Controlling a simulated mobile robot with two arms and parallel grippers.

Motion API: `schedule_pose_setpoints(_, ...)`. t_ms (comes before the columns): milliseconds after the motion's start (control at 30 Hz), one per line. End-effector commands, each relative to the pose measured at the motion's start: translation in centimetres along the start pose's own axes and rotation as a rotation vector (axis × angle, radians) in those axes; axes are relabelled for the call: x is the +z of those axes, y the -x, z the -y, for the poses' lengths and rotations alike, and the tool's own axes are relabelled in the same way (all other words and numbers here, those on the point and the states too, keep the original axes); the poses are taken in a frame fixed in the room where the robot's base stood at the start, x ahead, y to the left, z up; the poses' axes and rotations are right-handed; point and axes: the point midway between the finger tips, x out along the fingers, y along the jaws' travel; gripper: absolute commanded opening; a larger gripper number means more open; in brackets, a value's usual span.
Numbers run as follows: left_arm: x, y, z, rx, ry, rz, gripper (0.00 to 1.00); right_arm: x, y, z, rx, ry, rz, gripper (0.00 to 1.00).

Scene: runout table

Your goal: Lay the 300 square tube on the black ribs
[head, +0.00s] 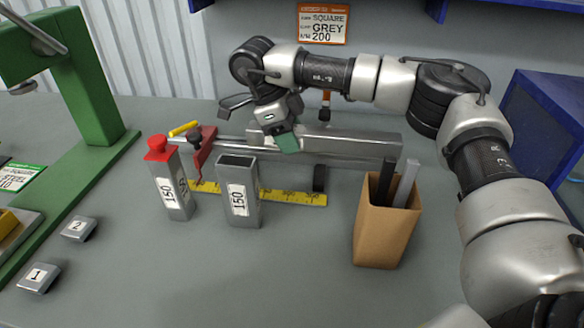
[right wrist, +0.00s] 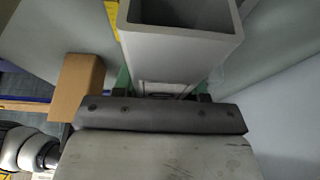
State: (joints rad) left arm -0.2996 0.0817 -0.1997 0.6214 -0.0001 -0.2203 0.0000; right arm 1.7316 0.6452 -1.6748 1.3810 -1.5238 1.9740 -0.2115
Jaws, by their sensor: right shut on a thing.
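My right gripper (head: 287,142) reaches down from the back, shut on a long grey square tube (head: 355,147). The tube lies level, running left to right above the yellow ruler. In the right wrist view the hollow end of the tube (right wrist: 182,50) faces the camera, with a white label partly showing below. One black rib (head: 319,178) shows just under the tube's front edge; any others are hidden. I cannot tell whether the tube touches the ribs. My left gripper is not in view.
Two upright tubes marked 150 stand in front, one red-capped (head: 172,190), one open (head: 240,205). A red stop (head: 203,150) is at the tube's left. A brown box (head: 380,235) with bars stands front right. A green machine (head: 85,90) stands left. The front middle is clear.

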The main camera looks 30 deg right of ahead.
Motion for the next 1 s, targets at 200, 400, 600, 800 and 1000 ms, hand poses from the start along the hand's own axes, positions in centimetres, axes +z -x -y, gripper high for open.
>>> schedule_pose_setpoints(200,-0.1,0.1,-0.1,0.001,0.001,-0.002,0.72,0.7,-1.7,0.0,-0.002,-0.001,-0.001,0.07)
schedule_pose_setpoints(400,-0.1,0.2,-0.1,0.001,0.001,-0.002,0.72,1.9,-4.6,0.0,0.0,0.001,-0.002,0.07)
schedule_pose_setpoints(600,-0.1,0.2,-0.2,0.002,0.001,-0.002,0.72,2.6,-6.3,0.0,-0.002,-0.001,-0.001,0.07)
schedule_pose_setpoints(800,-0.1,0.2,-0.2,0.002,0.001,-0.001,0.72,2.6,-6.3,0.0,-0.002,-0.001,0.0,0.07)
schedule_pose_setpoints(1000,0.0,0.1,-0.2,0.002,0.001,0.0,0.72,2.7,-6.5,0.0,-0.002,0.0,0.0,0.55)
